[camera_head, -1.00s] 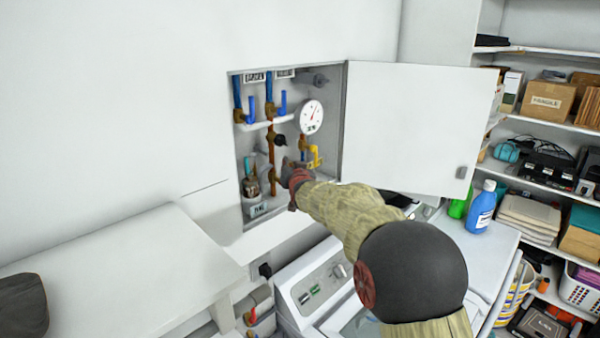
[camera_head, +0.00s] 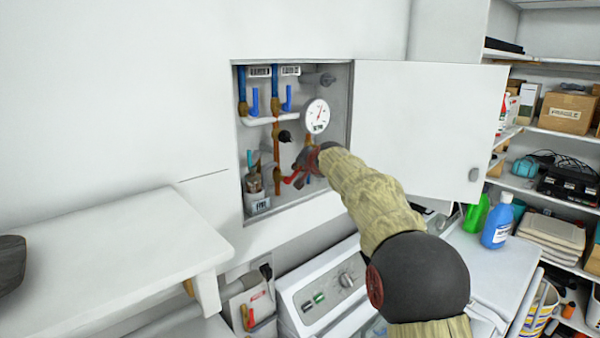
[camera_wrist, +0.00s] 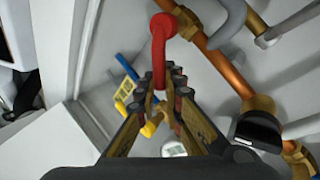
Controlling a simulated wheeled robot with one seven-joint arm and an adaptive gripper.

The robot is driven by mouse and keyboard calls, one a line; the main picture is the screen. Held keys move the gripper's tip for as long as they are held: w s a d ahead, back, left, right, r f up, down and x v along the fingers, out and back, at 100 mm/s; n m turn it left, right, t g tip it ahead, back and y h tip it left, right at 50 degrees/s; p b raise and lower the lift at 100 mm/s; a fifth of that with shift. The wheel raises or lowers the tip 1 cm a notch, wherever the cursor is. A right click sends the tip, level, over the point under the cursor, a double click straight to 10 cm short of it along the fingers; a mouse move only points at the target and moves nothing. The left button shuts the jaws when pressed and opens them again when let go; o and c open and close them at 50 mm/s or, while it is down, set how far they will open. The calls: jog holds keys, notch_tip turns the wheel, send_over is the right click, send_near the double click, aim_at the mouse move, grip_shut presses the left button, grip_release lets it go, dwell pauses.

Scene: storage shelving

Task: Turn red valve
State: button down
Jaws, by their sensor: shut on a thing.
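The red valve (camera_wrist: 159,48) has a bent red lever on copper and brass piping, seen at the top of the wrist view. My gripper (camera_wrist: 166,78) is shut on its lower end, which sits between the fingertips. In the head view my gripper (camera_head: 308,167) is inside the open wall cabinet. Part of the red lever (camera_head: 291,179) shows just left of and below it. My gripper and forearm hide the rest of the valve there.
The cabinet (camera_head: 239,150) also holds blue-handled valves (camera_head: 255,101) and a round gauge (camera_head: 316,115). Its white door (camera_head: 425,125) stands open to the right. A yellow valve handle (camera_wrist: 126,90) is close to my fingers. A washing machine (camera_head: 325,290) stands below.

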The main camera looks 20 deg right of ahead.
jog(key=f+m+g+y+p, duration=0.1)
jog(key=d+f+m+y+p, duration=0.1)
jog(key=shift+w+d+m+g, duration=0.2)
jog(key=shift+w+m+g, duration=0.1)
jog(key=shift+g, duration=0.1)
jog(key=shift+d+f+m+g+y+p, duration=0.15)
jog(key=shift+f+m+g+y+p, duration=0.25)
jog(key=shift+f+m+y+p, duration=0.7)
jog(key=shift+f+y+p, duration=0.15)
jog(key=shift+y+p, duration=0.15)
jog(key=shift+p, duration=0.25)
jog(key=c, duration=2)
grip_release()
jog(key=shift+w, duration=0.1)
jog(key=shift+o, duration=0.5)
